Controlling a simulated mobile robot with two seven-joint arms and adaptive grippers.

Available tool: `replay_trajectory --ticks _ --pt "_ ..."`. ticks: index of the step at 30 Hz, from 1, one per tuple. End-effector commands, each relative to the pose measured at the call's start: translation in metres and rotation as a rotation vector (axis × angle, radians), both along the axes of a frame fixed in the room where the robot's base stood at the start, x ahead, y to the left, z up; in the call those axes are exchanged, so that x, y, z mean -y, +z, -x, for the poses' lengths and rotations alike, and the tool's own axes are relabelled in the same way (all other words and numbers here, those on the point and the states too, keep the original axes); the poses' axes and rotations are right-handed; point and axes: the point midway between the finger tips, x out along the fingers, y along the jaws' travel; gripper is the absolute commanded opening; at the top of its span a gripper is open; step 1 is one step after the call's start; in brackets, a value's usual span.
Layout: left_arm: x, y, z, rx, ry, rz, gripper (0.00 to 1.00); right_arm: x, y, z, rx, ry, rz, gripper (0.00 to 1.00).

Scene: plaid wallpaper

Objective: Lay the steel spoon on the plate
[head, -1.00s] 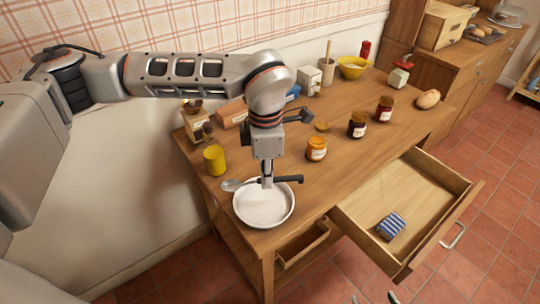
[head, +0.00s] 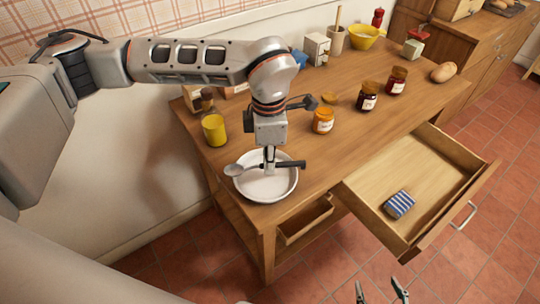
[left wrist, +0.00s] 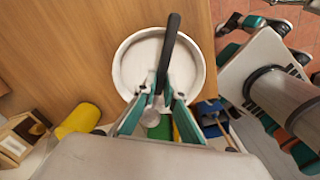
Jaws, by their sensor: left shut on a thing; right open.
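A white round plate (head: 266,192) lies near the front-left corner of the wooden table, and it also shows in the left wrist view (left wrist: 133,75). My left gripper (head: 269,171) points down over the plate and is shut on the steel spoon (head: 234,169). The spoon lies crosswise in the jaws, its bowl at the plate's left rim and its black handle out to the right. In the left wrist view the handle (left wrist: 170,42) crosses above the plate. I cannot tell whether the spoon touches the plate. My right gripper (head: 380,292) is open and empty at the bottom edge, over the floor.
A yellow cup (head: 214,130) stands behind the plate. An orange jar (head: 323,121) and dark jars (head: 367,96) stand to the right. The table between plate and jars is clear.

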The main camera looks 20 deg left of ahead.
Motion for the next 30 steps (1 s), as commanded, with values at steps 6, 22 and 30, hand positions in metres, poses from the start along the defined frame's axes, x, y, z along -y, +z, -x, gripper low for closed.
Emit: replay_trajectory --ticks 6,22,30 --pt "0.0 -0.001 0.0 0.001 0.001 0.001 0.0 0.001 0.002 -0.005 0.01 -0.001 0.003 0.6" --pt "0.0 -0.001 0.0 0.001 0.001 0.001 0.29 -0.003 -0.003 0.005 -0.009 0.006 -0.001 0.6" --pt "0.0 0.033 -0.002 0.006 0.001 0.001 0.29 -0.002 -0.002 0.003 -0.004 0.004 -0.002 0.6"
